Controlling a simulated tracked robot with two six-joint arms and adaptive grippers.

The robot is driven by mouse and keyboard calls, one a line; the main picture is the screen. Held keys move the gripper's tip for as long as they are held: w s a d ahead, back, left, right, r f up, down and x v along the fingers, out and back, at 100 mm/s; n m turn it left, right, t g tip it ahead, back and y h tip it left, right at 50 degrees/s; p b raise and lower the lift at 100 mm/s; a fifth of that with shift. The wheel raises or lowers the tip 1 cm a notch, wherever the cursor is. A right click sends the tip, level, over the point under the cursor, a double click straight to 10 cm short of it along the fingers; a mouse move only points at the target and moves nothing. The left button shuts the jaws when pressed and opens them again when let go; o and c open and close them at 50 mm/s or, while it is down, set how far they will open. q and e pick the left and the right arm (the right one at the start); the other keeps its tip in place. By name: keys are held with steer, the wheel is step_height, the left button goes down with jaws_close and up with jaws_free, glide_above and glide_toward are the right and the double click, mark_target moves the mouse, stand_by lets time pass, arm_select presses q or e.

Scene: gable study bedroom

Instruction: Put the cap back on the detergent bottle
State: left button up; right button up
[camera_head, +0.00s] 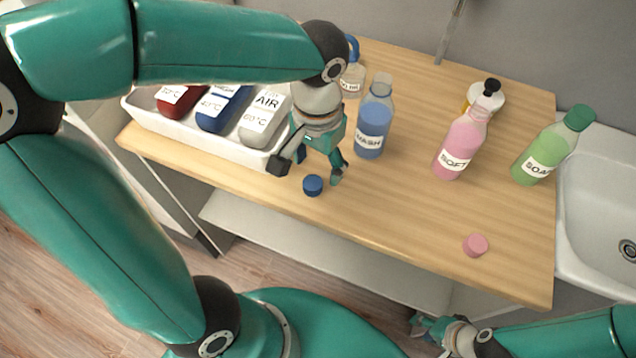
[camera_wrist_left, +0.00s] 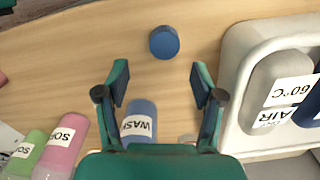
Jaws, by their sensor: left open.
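The detergent bottle (camera_head: 371,128), labelled WASH and filled with blue liquid, stands upright and uncapped on the wooden table; part of it shows in the left wrist view (camera_wrist_left: 139,122). The blue cap (camera_head: 313,185) lies on the table near the front edge, in front of the bottle and to its left. My left gripper (camera_head: 309,173) is open and empty close to the blue cap. In the left wrist view the cap (camera_wrist_left: 164,42) lies ahead of the spread fingers (camera_wrist_left: 160,75), not between them. My right gripper (camera_head: 428,328) is low, off the table's front; its fingers are too small to judge.
A white tray (camera_head: 190,130) of bottles is left of my left gripper. An open pink SOFT bottle (camera_head: 460,143), a green SOAP bottle (camera_head: 545,150) and a pink cap (camera_head: 475,245) are to the right. A sink (camera_head: 600,215) adjoins. The table's front middle is clear.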

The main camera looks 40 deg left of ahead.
mark_target(313, 181)
arm_select(q)
steer(key=f, duration=0.4)
steer(key=shift+s+a+f, duration=0.1)
steer(key=shift+s+a, duration=0.2)
steer(key=shift+s, duration=0.1)
steer(key=shift+w+f, duration=0.1)
steer(key=shift+f, duration=0.4)
steer(key=shift+c, duration=0.3)
steer(key=c, duration=0.8)
